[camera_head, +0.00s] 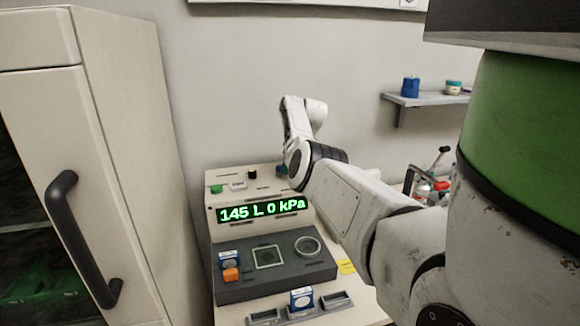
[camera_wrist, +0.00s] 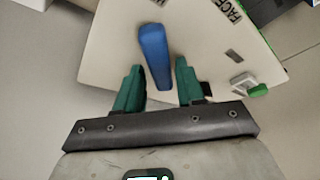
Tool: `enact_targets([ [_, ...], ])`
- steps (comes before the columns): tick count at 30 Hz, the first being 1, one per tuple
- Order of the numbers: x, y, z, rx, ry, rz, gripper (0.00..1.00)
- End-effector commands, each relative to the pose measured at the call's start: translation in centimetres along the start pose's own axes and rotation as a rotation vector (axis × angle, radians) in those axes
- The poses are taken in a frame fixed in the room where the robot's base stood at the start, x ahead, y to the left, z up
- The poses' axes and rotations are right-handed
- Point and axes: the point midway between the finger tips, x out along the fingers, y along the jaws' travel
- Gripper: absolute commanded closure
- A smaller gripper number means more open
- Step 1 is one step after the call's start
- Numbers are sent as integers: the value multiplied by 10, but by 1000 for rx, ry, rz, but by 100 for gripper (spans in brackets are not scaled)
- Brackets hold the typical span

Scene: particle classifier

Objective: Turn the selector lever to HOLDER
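The blue selector lever (camera_wrist: 154,50) stands out from the cream panel (camera_wrist: 110,50) in the wrist view. A label reading FACE (camera_wrist: 222,18) is to its right, and another label at the top edge is cut off; I see no HOLDER text. My gripper (camera_wrist: 158,72) is open, with one green finger on each side of the lever's near end. Gaps show between the lever and both fingers. In the head view my arm hides the lever and nearly all of the gripper at the machine's upper right.
The machine's display (camera_head: 262,209) reads 145 L 0 kPa. A green button (camera_head: 217,189) and a black knob (camera_head: 252,174) sit on its top. A cabinet (camera_head: 110,120) stands close on the left. A wall shelf (camera_head: 425,100) holds small containers at right.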

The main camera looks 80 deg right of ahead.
Motion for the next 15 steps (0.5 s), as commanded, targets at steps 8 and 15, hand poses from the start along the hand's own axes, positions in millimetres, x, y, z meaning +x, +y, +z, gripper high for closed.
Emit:
enact_targets([
  [8, 1, 0, 2, 3, -3, -2, 49],
  [15, -8, 0, 1, 3, -2, 0, 49],
])
